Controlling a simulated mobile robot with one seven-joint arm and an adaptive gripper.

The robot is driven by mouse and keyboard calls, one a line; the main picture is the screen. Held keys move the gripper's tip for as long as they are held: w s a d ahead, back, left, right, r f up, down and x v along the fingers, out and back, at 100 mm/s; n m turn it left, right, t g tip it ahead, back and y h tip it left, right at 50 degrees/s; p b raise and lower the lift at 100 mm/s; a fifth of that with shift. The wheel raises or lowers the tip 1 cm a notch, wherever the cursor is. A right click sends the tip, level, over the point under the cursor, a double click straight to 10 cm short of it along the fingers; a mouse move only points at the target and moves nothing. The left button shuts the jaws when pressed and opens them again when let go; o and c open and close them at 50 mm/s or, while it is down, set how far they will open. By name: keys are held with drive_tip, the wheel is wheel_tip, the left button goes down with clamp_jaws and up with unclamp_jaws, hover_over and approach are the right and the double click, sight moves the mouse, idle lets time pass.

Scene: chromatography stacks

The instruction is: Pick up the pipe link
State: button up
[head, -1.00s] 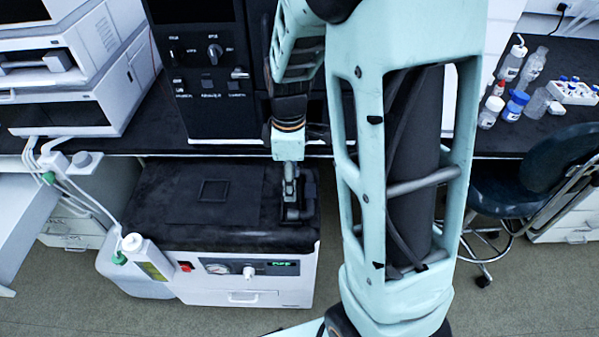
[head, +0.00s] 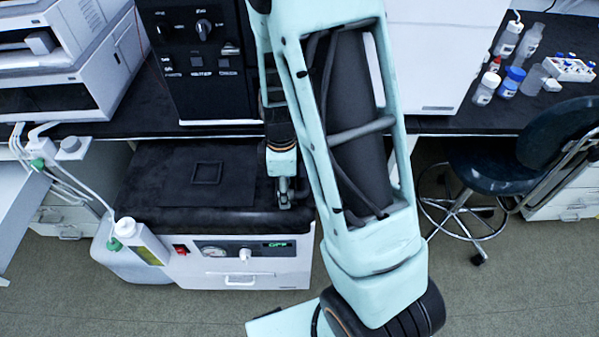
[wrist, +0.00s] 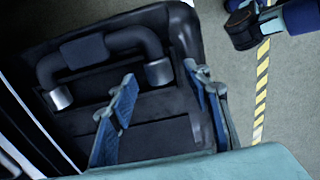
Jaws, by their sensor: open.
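The pipe link (wrist: 103,50) shows in the wrist view as a dark U-shaped tube with a thick middle sleeve and two silver ends. It lies on the black top of a white unit. My gripper (wrist: 160,74) is open, its two blue-grey fingers spread apart. In the picture the link's right-hand silver end appears between the fingertips; I cannot tell the height gap, and no grip shows. In the head view my gripper (head: 284,194) is low over the right side of the black top (head: 150,190), and the link cannot be made out there.
A flat square frame (head: 207,172) lies on the black top, left of my gripper. A black-fronted instrument (head: 205,75) stands on the bench behind. A white bottle (head: 140,240) with tubing is at the unit's left. A stool (head: 500,155) stands right, with floor between.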

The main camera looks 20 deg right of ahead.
clamp_jaws()
drive_tip(key=shift+r, duration=0.1)
idle(0.3)
